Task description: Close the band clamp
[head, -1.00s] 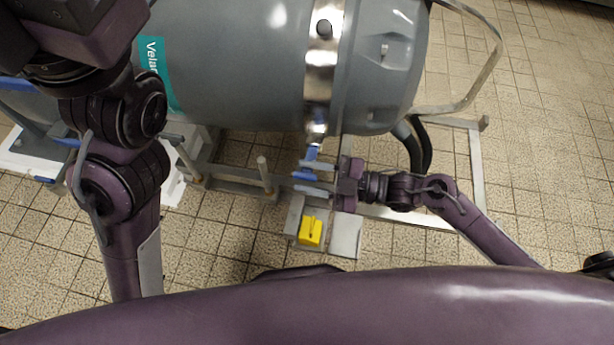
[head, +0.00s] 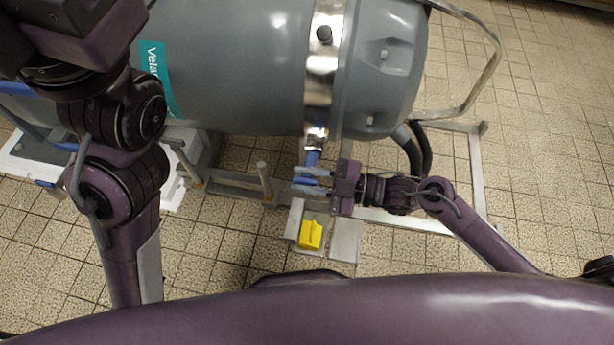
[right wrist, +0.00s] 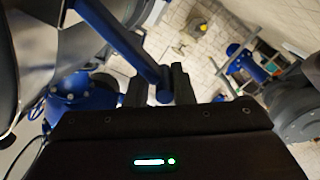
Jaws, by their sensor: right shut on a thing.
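The band clamp (head: 322,65) is a shiny steel strap around the grey tank, near its right end, with a dark knob at its top. Its blue lever (head: 312,159) hangs from a metal latch at the strap's lower end. My right gripper (head: 311,181) is shut on the lever, its fingers coming from the right. In the right wrist view the blue lever (right wrist: 130,45) runs down to between the dark fingers (right wrist: 166,85). The fingers hide part of the lever. My left arm is at the left of the head view, but its gripper is out of view.
The grey tank (head: 240,65) fills the upper middle. A metal frame (head: 475,180) and dark hoses (head: 418,145) lie right of it. A yellow block (head: 310,235) sits on a plate below my right gripper. Tiled floor is open at the right.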

